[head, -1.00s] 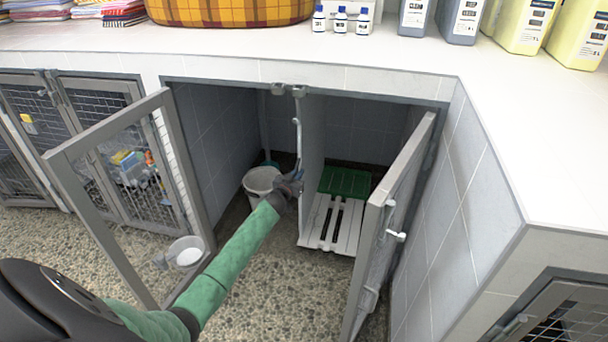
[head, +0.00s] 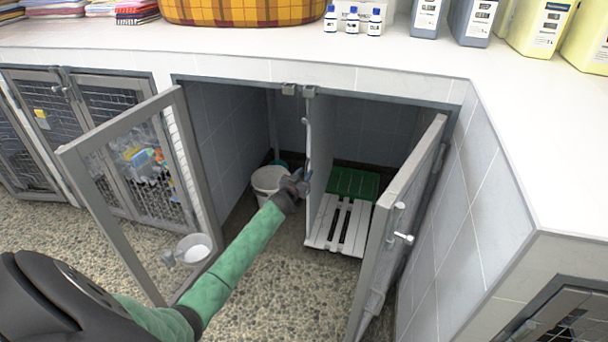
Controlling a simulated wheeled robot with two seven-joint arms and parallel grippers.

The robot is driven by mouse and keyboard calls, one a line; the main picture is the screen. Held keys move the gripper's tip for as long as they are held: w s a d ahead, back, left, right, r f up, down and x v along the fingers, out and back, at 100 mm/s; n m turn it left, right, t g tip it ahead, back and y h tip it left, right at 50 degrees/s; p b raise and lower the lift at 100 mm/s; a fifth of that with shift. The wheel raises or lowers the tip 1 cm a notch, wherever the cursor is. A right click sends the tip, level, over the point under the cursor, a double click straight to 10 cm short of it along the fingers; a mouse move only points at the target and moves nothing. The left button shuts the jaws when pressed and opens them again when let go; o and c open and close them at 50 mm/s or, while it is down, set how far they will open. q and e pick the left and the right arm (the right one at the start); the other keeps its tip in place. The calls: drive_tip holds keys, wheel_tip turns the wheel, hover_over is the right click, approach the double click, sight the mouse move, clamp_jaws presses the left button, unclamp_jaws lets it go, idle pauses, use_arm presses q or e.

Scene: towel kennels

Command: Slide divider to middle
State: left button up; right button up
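The divider (head: 318,150) is a grey upright panel between the two halves of the open kennel, with a pale front edge and a bar along it. My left arm, in a green sleeve, reaches into the kennel's front. My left gripper (head: 303,181) is at the divider's front edge, low down by the bar. It is small and dark here, and I cannot tell whether its fingers are closed on the divider. My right gripper is not in view.
A white bucket (head: 268,181) stands left of the divider. A white slatted platform (head: 336,228) with a green mat (head: 353,184) lies right of it. Open doors flank the kennel, the left (head: 77,170) holding a bowl (head: 193,249), the right (head: 408,215) angled outward.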

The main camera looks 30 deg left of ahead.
use_arm(q)
drive_tip(key=s, duration=0.7)
drive_tip(key=shift+s+d, duration=0.15)
drive_tip(key=shift+d, duration=0.05)
idle(0.3)
